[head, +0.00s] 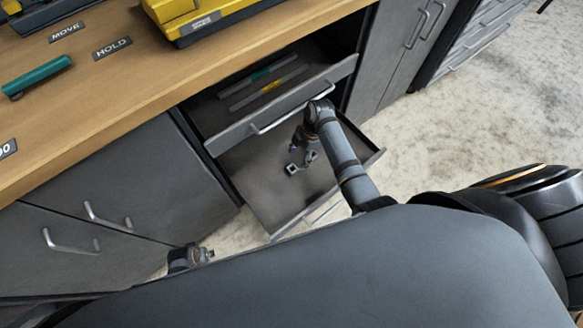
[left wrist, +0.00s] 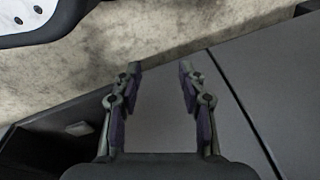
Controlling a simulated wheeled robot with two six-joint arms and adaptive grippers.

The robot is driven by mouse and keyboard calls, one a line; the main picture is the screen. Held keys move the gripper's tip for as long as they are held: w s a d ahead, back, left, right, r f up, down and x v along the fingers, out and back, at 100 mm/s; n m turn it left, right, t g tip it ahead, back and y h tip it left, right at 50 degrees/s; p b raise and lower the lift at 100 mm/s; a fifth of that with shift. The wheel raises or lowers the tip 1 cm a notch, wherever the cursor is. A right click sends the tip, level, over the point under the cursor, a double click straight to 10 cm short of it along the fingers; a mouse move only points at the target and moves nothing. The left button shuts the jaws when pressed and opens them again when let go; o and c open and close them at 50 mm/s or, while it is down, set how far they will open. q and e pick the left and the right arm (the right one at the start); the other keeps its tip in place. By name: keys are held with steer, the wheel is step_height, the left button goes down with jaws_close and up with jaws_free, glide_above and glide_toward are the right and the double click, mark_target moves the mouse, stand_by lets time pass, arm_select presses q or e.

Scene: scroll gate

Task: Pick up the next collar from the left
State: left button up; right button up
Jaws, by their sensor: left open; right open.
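I cannot make out any collar for certain in either view. In the head view my right arm reaches over the open lower drawer (head: 258,190). My right gripper (head: 301,164) is open over its floor, and its fingers are small there. I cannot tell whether anything lies between or under them. My left gripper shows in the left wrist view (left wrist: 160,78) with its two fingers apart and nothing between them. Below it are dark grey cabinet surfaces and a strip of floor. In the head view part of my left arm's end shows low, beside the cabinet.
The upper drawer (head: 225,131) is partly open, with green and yellow strips inside. On the wooden worktop (head: 130,85) are a green bar (head: 38,77), a HOLD label (head: 112,48), a MOVE label (head: 67,32) and a yellow and black case (head: 225,22). Pale floor (head: 450,120) lies clear at right.

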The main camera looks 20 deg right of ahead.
mark_target(293, 170)
steer(key=shift+x, duration=1.15)
steer(key=b+x, duration=0.2)
steer(key=x, duration=0.2)
steer(key=shift+a+f+b, duration=0.1)
steer(key=shift+f+b, duration=0.2)
steer(key=shift+f, duration=0.05)
arm_select(q)
step_height(293, 170, up, 8)
steer(key=w+d, duration=0.2)
steer(key=shift+w+d, duration=0.15)
steer(key=shift+w, duration=0.2)
arm_select(e)
jaws_close()
arm_select(q)
steer(key=shift+r, duration=0.15)
arm_select(e)
steer(key=shift+r, duration=0.15)
